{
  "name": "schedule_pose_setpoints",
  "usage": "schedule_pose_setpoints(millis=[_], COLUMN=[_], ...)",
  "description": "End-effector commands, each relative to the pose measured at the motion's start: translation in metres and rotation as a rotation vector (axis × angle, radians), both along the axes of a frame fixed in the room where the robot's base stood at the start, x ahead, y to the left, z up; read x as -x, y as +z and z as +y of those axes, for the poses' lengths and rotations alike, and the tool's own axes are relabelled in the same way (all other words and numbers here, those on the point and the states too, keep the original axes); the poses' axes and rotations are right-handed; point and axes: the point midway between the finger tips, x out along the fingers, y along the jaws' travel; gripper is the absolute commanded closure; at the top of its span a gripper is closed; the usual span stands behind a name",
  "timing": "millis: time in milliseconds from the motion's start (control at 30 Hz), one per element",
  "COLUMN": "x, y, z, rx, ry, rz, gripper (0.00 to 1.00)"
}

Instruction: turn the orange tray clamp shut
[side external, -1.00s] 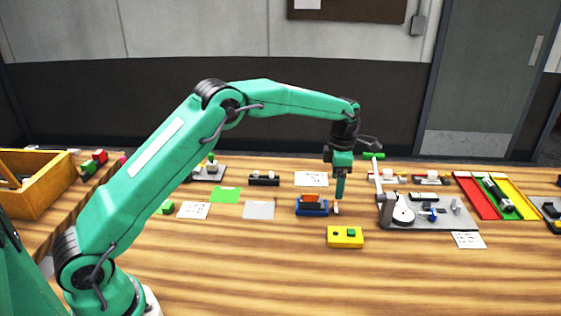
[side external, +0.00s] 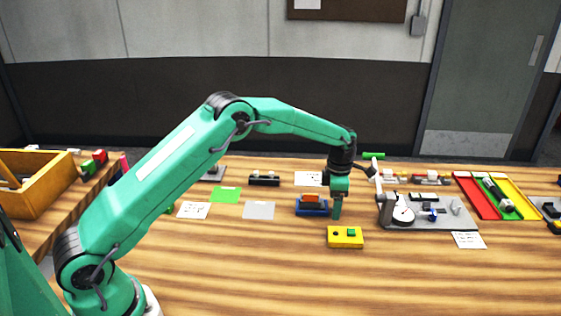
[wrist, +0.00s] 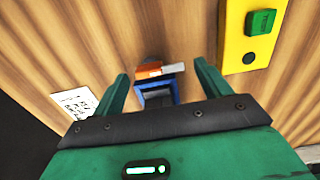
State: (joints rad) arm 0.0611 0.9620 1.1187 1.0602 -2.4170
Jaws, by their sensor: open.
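A small blue tray (side external: 311,211) stands on the wooden table with an orange piece (side external: 311,197) on top. In the wrist view, the orange piece (wrist: 150,70) has a pale bar (wrist: 174,68) running out to its right, across the blue tray (wrist: 174,89). My gripper (side external: 337,215) is low at the tray's right end in the side view. In the wrist view, my gripper (wrist: 161,69) is open, with one finger on each side of the orange piece and bar. I cannot tell whether either finger touches them. In the side view, my gripper hides the bar.
A yellow block (side external: 344,242) with a green knob lies just in front of my gripper. A grey plate (side external: 437,218) with a dial stands to the right. A grey card (side external: 258,211) lies to the left. The table's front is clear.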

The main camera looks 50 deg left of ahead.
Motion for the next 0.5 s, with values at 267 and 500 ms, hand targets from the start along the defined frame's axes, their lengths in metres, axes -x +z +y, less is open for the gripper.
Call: schedule_pose_setpoints(millis=[267,500], x=[0.0003,0.0002], y=[-0.0051,-0.0047], z=[0.0,0.0001], rx=[0.0,-0.001], ry=[0.0,0.0], rz=[0.001,0.001], gripper=[0.24,0.53])
